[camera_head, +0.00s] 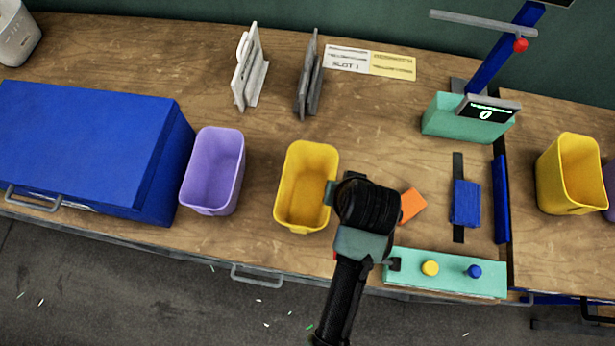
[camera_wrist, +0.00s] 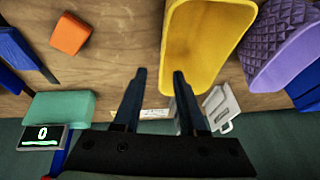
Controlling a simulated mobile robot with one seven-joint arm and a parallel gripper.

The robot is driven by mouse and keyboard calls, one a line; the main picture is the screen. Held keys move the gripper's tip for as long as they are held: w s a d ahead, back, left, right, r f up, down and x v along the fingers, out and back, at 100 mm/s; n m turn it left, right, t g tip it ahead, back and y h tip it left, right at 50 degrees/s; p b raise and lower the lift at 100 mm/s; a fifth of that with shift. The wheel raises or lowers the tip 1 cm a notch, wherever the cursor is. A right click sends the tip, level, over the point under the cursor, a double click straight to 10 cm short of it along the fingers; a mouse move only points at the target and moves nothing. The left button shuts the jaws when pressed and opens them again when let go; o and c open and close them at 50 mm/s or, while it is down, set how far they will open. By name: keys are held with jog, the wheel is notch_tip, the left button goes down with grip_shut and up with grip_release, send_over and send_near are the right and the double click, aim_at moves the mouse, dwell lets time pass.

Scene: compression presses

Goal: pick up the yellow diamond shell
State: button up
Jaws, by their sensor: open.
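A yellow open-topped shell (camera_head: 306,165) stands upright on the wooden table, left of my gripper (camera_head: 331,193) in the head view. It also shows at the top of the wrist view (camera_wrist: 212,30). I see no diamond pattern on its visible faces. A second yellow shell (camera_head: 572,178) stands at the far right; I cannot tell its surface pattern. My gripper is open and empty, its fingers (camera_wrist: 159,75) apart. In the wrist view the right fingertip overlaps the yellow shell's edge and the left one is beside it. I cannot tell whether they touch it.
A purple shell (camera_head: 214,172) with a diamond pattern in the wrist view (camera_wrist: 283,50) stands left of the yellow one, next to a blue box (camera_head: 85,140). An orange block (camera_head: 412,205), green button panel (camera_head: 450,273) and press (camera_head: 452,118) are right. Grey and white stands are behind.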

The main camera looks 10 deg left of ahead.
jog(key=x, duration=0.7)
jog(key=p+x, duration=0.1)
jog(key=x, duration=0.3)
jog(key=shift+s+a, duration=0.25)
jog(key=shift+a, duration=0.15)
jog(key=shift+w+f, duration=0.15)
jog(key=shift+f, duration=0.35)
jog(key=shift+f, duration=0.25)
grip_shut()
dwell(1.1)
